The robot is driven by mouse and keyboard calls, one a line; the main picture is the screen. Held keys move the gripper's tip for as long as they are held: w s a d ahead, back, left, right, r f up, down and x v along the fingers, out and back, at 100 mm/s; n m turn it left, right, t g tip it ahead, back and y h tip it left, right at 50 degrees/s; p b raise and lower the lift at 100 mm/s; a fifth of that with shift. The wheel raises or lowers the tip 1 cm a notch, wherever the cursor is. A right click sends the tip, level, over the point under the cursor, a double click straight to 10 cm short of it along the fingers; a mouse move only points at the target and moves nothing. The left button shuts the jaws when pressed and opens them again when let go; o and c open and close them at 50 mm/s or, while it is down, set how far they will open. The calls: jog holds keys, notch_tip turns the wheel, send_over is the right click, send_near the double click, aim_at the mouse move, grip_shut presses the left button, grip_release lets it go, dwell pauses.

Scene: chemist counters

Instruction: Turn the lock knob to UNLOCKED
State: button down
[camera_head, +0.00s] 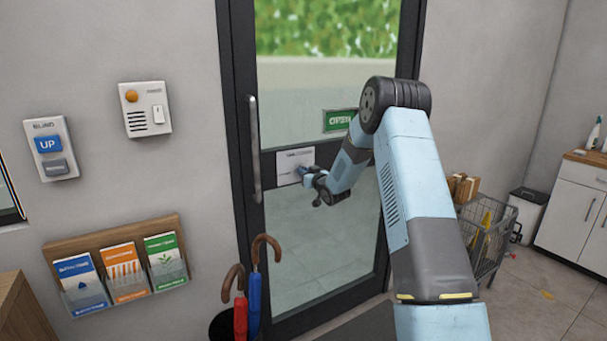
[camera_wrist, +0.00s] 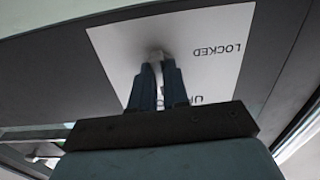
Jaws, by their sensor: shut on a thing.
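The lock knob (camera_wrist: 156,56) shows as a small pale piece between the fingertips in the wrist view, in front of a white label plate (camera_wrist: 215,55). The plate reads LOCKED, and a second word starting with U is partly covered by my fingers; the text is upside down there. My gripper (camera_wrist: 157,72) is shut on the knob. In the head view my gripper (camera_head: 306,172) is at the white plate (camera_head: 289,166) on the dark-framed glass door (camera_head: 325,235). The knob is hidden there. I cannot tell which word the knob points to.
A vertical door handle (camera_head: 254,150) is left of the plate. An OPEN sign (camera_head: 338,121) hangs on the glass above. Umbrellas (camera_head: 253,290) stand by the door's lower left. A wire cart (camera_head: 485,240) stands to the right. Wall switches and a leaflet rack (camera_head: 118,265) are on the left wall.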

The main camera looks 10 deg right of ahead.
jog(key=shift+s+f+m, duration=0.1)
jog(key=shift+f+m, duration=0.2)
jog(key=c, duration=1.4)
grip_release()
jog(key=shift+o, duration=1.4)
jog(key=shift+r, duration=0.15)
jog(key=v, duration=1.3)
jog(key=shift+s, duration=0.25)
jog(key=shift+d, duration=0.1)
